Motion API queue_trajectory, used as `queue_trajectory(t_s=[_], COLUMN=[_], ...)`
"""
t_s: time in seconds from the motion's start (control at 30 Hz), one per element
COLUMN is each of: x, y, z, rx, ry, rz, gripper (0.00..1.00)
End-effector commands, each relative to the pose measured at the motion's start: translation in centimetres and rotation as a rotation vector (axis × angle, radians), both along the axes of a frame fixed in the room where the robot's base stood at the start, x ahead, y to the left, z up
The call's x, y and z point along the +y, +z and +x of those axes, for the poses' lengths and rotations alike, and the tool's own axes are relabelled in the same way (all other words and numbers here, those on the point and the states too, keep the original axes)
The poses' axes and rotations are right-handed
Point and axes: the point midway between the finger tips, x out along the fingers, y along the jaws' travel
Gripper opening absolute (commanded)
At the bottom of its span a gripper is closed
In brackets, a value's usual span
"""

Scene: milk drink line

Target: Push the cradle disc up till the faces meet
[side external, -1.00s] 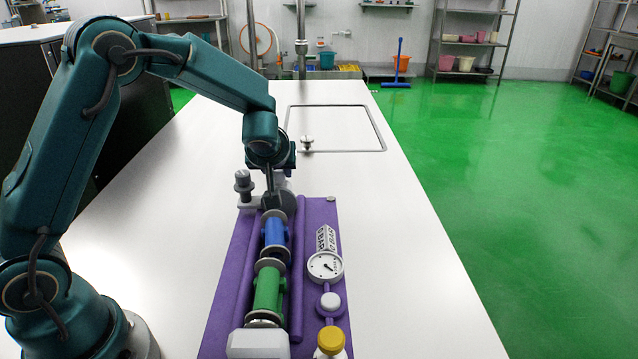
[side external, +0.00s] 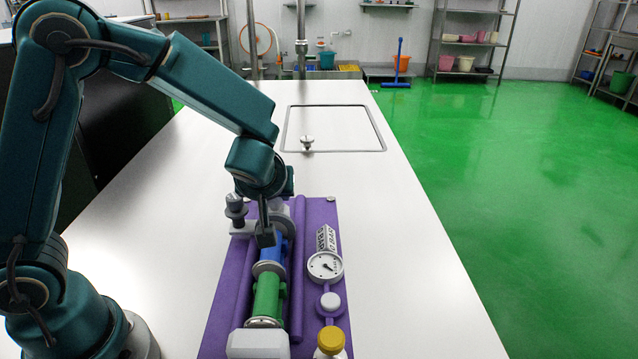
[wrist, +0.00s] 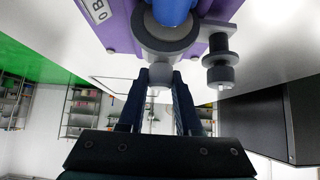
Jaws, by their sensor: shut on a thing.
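The cradle disc (wrist: 188,42) is grey and round, beside the end of the blue pipe piece (wrist: 172,10) in the wrist view. In the side external view the disc (side external: 287,222) is partly hidden behind my gripper (side external: 265,237). My gripper (wrist: 159,82) is shut on a pale grey stub (wrist: 158,74) at the disc. The blue piece (side external: 281,246) lies in line with the green pipe piece (side external: 267,296), with grey flanges (side external: 268,268) between them. My gripper hides part of the blue piece, so I cannot tell whether the disc face touches it.
The purple base (side external: 226,300) has a long rail on each side of the pipe line. A grey knob (side external: 236,208) stands at the disc's left.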

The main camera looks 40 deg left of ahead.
Motion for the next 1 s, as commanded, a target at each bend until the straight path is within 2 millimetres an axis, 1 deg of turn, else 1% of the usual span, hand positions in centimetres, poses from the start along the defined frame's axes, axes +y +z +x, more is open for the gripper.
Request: queue_trajectory(t_s=[0.2, 0.23, 0.3, 0.67, 1.0], x=[-0.2, -0.2, -0.2, -0.2, -2.3], y=[0.0, 0.0, 0.0, 0.2, 3.1], z=[0.0, 0.0, 0.0, -0.1, -2.1], rx=[0.0, 0.0, 0.001, -0.001, -0.003], ry=[-0.002, -0.002, -0.001, -0.001, -0.003], rz=[-0.005, -0.005, -0.005, -0.002, -0.003], gripper=[0.0, 0.41, 0.63, 0.63, 0.63])
